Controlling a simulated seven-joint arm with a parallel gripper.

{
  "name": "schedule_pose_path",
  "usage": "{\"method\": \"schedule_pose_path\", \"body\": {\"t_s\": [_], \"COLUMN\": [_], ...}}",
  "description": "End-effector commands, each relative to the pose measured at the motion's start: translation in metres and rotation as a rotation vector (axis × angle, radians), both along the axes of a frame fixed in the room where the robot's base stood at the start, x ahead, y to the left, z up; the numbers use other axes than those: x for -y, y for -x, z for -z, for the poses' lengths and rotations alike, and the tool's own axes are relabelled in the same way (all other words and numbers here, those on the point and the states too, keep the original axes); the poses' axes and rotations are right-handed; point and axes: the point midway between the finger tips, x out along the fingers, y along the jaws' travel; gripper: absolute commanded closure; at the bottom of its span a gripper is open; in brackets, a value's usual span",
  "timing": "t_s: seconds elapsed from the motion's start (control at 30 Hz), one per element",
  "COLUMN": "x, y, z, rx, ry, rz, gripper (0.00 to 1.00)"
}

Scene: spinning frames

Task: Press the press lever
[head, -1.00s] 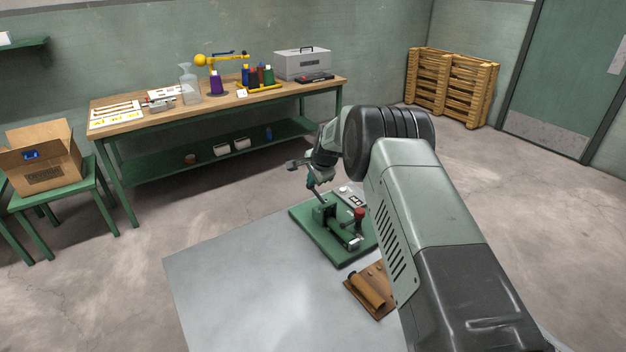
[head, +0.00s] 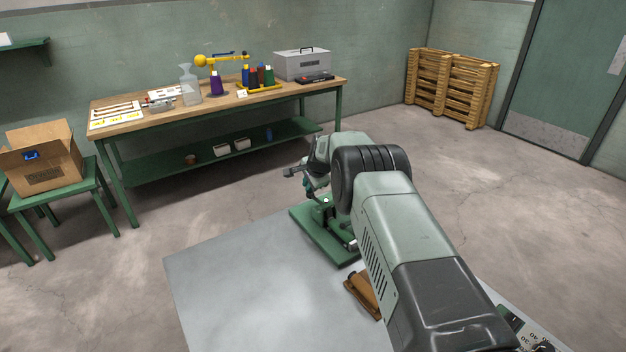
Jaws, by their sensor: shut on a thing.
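The green press (head: 318,238) stands on the near grey table, seen in the head view. My arm reaches over it from the right and hides its right side and most of its upper part. My gripper (head: 309,187) is small and partly hidden at the top of the press, by its lever. It is shut on the press lever, though the fingers and the lever's exact tilt are hard to make out.
A brown wooden block (head: 362,296) lies in front of the press, partly behind my arm. The left part of the grey table (head: 250,290) is clear. A workbench (head: 215,112) with bottles and tools stands behind, and a cardboard box (head: 42,160) sits on a green stool.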

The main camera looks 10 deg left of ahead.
Motion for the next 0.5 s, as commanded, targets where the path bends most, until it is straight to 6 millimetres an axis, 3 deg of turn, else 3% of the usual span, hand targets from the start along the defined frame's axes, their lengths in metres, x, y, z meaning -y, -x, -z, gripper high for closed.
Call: {"method": "schedule_pose_path", "body": {"t_s": [0.03,0.27,0.37,0.5], "x": [0.001,0.002,0.002,0.002], "y": [0.002,0.002,0.003,0.005], "z": [0.010,0.010,0.004,-0.018], "rx": [-0.002,-0.002,-0.001,0.000], "ry": [0.004,0.005,0.005,0.002], "rz": [0.001,0.001,0.002,0.001], "gripper": [1.00,1.00,1.00,1.00]}}
